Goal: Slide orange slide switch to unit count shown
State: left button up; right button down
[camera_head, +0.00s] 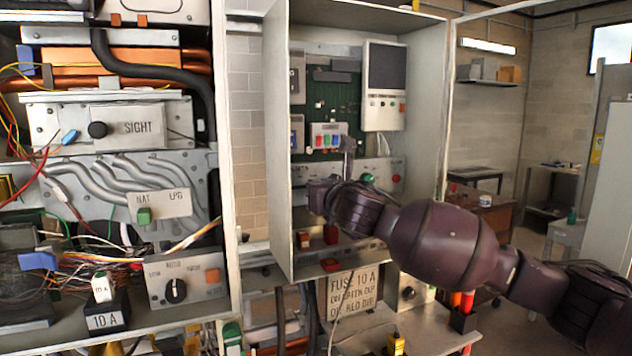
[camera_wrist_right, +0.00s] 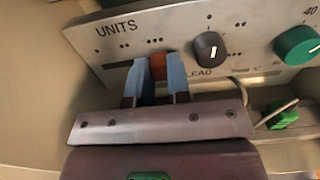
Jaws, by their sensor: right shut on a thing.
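The orange slide switch (camera_wrist_right: 158,68) shows in the right wrist view on a grey panel (camera_wrist_right: 190,20) lettered UNITS. My right gripper (camera_wrist_right: 157,63) has its two blue fingers shut on the switch, one on either side. Groups of small dots are printed above the switch; it stands roughly below the group of three dots. The fingers hide the lower part of the slot. In the head view my right gripper (camera_head: 322,195) reaches into the open cabinet and hides the switch. My left gripper is not in view.
Right of the switch are a black knob (camera_wrist_right: 211,49) and a green knob (camera_wrist_right: 297,45). The cabinet's left side wall (camera_head: 277,140) stands close to my gripper. A white display unit (camera_head: 385,85) and a block with several coloured parts (camera_head: 328,136) are above it.

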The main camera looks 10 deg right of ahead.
jog(key=shift+d+r, duration=0.15)
jog(key=shift+r, duration=0.1)
jog(key=c, duration=1.3)
grip_release()
jog(key=shift+o, duration=1.3)
jog(key=shift+d+f, duration=0.1)
jog(key=shift+f, duration=0.1)
jog(key=shift+f, duration=0.1)
